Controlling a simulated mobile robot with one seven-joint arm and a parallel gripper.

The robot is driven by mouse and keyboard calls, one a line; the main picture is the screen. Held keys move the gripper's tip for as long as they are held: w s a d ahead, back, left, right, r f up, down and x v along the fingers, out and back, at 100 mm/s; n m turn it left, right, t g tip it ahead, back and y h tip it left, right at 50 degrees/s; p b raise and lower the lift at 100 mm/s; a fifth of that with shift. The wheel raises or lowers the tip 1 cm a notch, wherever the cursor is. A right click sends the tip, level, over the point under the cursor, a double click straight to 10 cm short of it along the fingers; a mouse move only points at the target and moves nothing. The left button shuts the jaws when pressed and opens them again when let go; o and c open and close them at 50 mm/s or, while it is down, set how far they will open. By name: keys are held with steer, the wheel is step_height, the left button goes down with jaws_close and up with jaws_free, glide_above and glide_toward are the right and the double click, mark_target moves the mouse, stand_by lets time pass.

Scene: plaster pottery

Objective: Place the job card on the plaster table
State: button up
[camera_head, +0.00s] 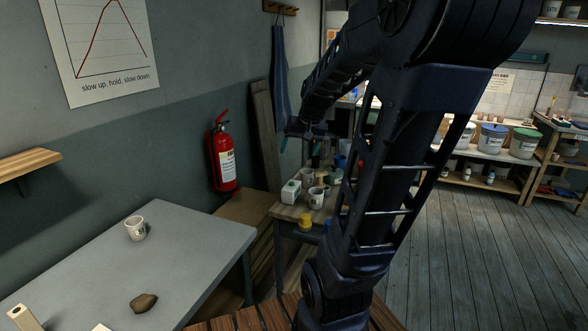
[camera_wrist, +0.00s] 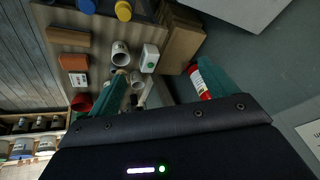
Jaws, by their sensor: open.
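My gripper (camera_wrist: 163,68) is open, with two teal fingers apart and nothing held between them. In the head view its end (camera_head: 306,130) is small and dark, up in the air above the small wooden bench. A grey-topped table (camera_head: 190,240) stands at the left; I cannot tell for sure that it is the plaster table. A pale flat piece (camera_head: 101,327) is cut off by the bottom edge on this table; it may be the job card, but too little shows to tell. No other card is clear on the tables.
The grey table holds a white cup (camera_head: 136,228), a brown lump (camera_head: 143,302) and a wooden piece (camera_head: 24,318). The wooden bench (camera_head: 288,212) carries cups and a white box (camera_head: 291,191). A fire extinguisher (camera_head: 222,160) hangs on the wall. The floor at right is clear.

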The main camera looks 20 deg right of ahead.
steer(key=s+a+n, duration=0.1)
steer(key=s+a, duration=0.3)
steer(key=s, duration=0.3)
steer(key=s+a+r+n+h, duration=0.1)
steer(key=s+a, duration=0.3)
steer(key=s, duration=0.4)
steer(key=shift+s+a+n, duration=0.2)
steer(key=shift+n, duration=0.2)
